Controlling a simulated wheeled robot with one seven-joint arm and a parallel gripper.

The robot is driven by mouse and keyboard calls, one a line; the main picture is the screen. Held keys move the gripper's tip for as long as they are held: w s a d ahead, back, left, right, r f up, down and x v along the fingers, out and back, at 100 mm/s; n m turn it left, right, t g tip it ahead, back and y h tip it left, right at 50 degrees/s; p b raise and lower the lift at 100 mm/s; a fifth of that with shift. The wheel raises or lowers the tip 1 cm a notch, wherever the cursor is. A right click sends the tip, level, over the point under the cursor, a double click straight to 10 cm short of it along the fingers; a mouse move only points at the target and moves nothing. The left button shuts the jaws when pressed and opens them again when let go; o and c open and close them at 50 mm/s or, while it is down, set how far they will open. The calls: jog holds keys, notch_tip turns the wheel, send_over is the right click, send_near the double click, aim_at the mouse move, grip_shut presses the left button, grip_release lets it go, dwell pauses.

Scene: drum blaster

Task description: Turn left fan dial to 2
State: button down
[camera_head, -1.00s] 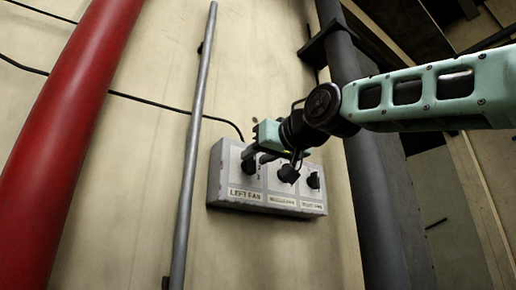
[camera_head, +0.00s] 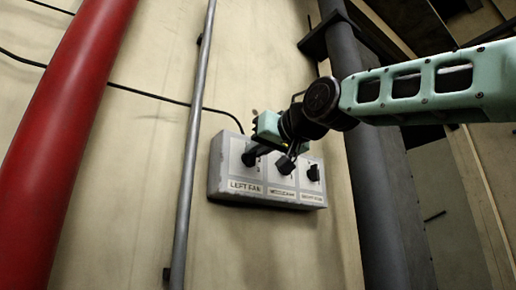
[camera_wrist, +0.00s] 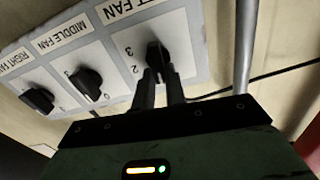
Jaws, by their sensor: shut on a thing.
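A grey control box (camera_head: 216,180) is fixed to the wall. Its left fan dial (camera_head: 249,158) is a black knob above the LEFT FAN label. In the wrist view the dial (camera_wrist: 156,52) sits between the two black fingertips of my gripper (camera_wrist: 160,76), which is shut on it. The digits 3 and 2 show beside the dial; 2 is close to a finger. The fingers hide part of the dial face, so its exact setting is unclear. In the head view my gripper (camera_head: 254,151) reaches the dial from the upper right.
The middle fan dial (camera_wrist: 86,85) and right fan dial (camera_wrist: 38,98) lie beside the held dial. A thin grey pipe (camera_head: 190,150) runs left of the box, with a thick red pipe (camera_head: 65,140) farther left. A dark column (camera_head: 372,190) stands to the right.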

jog(key=shift+w+d+f+m+p, duration=0.15)
jog(key=shift+m+p, duration=0.1)
jog(key=shift+m, duration=2.2)
jog(key=shift+w+d+f+m+p, duration=0.1)
jog(key=shift+d+f+m+p, duration=0.15)
jog(key=shift+m, duration=2.25)
jog(key=shift+w+d+f+m+p, duration=0.1)
jog(key=shift+m+p, duration=0.2)
jog(key=shift+m, duration=2.15)
jog(key=c, duration=1.4)
grip_release()
jog(key=shift+c, duration=0.2)
jog(key=shift+s, duration=0.1)
